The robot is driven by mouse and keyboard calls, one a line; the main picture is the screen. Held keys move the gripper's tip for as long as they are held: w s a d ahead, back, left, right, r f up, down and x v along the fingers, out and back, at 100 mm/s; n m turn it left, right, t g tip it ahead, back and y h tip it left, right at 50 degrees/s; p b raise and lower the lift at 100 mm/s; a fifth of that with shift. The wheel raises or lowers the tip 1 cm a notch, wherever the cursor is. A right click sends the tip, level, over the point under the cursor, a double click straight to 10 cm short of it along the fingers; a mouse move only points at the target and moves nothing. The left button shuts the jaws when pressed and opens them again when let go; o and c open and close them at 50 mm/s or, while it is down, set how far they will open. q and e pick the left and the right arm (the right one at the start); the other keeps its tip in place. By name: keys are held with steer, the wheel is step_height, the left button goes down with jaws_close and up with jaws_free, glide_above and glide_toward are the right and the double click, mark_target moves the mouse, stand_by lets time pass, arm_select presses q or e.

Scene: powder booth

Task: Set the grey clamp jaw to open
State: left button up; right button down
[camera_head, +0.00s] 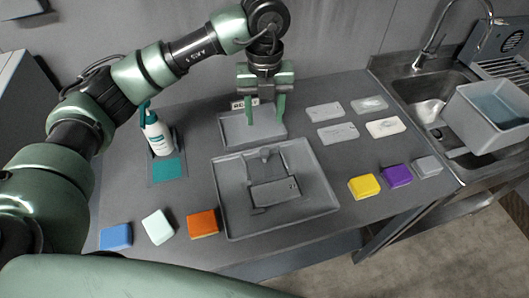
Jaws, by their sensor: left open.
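A grey clamp-like fixture (274,191) lies in the large grey tray (235,225) at the middle of the table. It has a flat plate in front and a short upright part behind. I cannot tell which part is the jaw or how it is set. My left gripper (266,119) points down over the smaller grey tray (236,133) behind the large one. Its two green fingers are apart, with nothing seen between them. It is behind the fixture, not touching it. My right gripper is not in view.
A spray bottle (156,133) stands at left. Blue (115,237), pale (157,227) and orange (202,223) blocks line the front left; yellow (363,186), purple (396,176) and grey (427,166) blocks the right. Several flat plates lie behind. A grey tub (480,125) sits at the sink.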

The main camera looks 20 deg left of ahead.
arm_select(q)
steer(key=b, duration=0.4)
glide_above(265, 150)
step_height(265, 150, down, 5)
steer(key=shift+a+f, duration=0.1)
steer(key=shift+f, duration=0.25)
steer(key=shift+s+f+p, duration=0.1)
steer(key=shift+f+p, duration=0.2)
steer(key=shift+f, duration=0.2)
step_height(265, 150, down, 5)
steer(key=shift+f+p, duration=0.1)
steer(key=shift+p, duration=0.65)
steer(key=shift+f, duration=0.7)
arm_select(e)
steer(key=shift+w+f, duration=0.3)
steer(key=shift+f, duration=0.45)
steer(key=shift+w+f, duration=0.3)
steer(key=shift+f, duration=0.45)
arm_select(q)
jaws_close()
steer(key=shift+r, duration=0.1)
